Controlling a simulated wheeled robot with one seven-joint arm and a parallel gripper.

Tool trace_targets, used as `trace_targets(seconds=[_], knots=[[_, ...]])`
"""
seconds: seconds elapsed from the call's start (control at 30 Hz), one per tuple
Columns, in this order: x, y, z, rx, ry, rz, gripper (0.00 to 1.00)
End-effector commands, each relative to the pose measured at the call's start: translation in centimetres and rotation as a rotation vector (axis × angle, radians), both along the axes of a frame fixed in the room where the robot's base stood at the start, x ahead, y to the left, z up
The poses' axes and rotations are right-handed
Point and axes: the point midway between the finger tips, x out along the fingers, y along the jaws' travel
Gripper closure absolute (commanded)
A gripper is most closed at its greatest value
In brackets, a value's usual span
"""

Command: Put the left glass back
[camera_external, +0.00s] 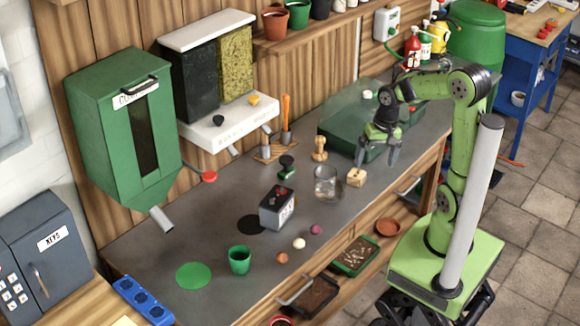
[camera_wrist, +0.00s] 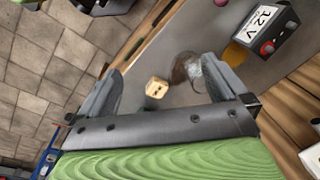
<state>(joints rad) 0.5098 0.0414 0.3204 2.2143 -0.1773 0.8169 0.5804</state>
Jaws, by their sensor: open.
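A clear glass (camera_external: 327,184) stands upright on the grey bench top (camera_external: 215,225), left of a small pale wooden cube (camera_external: 356,177). In the wrist view the glass (camera_wrist: 184,70) shows between my fingers, close to the right finger, which partly covers it; the cube (camera_wrist: 157,87) lies nearer the middle. My gripper (camera_external: 377,167) is open and empty, pointing down above the bench to the right of the glass, in front of a low dark green box with a glassy top (camera_external: 345,122). It also shows in the wrist view (camera_wrist: 165,82). I see only one drinking glass.
A battery-like box (camera_external: 277,208) stands left of the glass; its label shows in the wrist view (camera_wrist: 262,22). Small balls (camera_external: 299,243) lie near the front edge.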

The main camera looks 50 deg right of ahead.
Motion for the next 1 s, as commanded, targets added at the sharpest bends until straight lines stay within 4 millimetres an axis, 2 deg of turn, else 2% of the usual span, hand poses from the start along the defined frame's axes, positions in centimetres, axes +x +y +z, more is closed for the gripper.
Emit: trace_targets(seconds=[0.03,0.1,0.2,0.3,0.4,1.0], knots=[[-1.6,0.7,2.1,-0.074,-0.064,0.093,0.0],[-4.0,1.2,4.4,-0.154,-0.148,0.217,0.0],[-7.6,1.6,6.8,-0.236,-0.266,0.379,0.0],[-10.3,1.7,7.9,-0.276,-0.361,0.501,0.0],[-11.8,1.6,8.2,-0.29,-0.414,0.569,0.0],[-12.1,1.6,8.3,-0.295,-0.428,0.587,0.0]])
